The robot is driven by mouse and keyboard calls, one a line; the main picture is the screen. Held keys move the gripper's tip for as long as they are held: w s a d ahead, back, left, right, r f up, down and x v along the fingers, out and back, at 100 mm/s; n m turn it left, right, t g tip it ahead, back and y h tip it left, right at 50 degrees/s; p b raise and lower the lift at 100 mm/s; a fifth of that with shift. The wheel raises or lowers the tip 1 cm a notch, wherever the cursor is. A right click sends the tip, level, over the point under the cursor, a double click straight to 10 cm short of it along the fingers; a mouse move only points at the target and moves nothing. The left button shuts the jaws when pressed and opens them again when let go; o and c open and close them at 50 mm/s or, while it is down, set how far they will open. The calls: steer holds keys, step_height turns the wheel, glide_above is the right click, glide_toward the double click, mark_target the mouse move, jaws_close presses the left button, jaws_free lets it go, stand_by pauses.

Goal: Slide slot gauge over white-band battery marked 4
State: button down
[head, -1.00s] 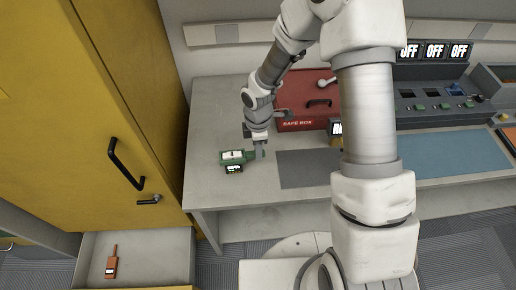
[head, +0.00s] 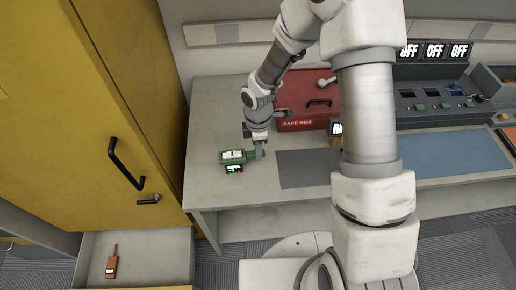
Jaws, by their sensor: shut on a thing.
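The green slot gauge (head: 249,155) lies low over the left part of the grey table. My gripper (head: 260,152) is shut on its right end, with the fingertips small and partly hidden. A white patch with a dark mark (head: 232,155) shows within the green outline. It looks like the white-band battery marked 4, but the mark is too small to read surely. I cannot tell how far the gauge is around the battery.
A red safe box (head: 307,118) stands behind and right of my gripper. A dark grey mat (head: 306,170) lies to the right. A yellow cabinet (head: 120,90) borders the table's left side.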

steer(key=shift+r, duration=0.2)
steer(key=shift+r+p, duration=2.25)
steer(key=shift+r, duration=0.5)
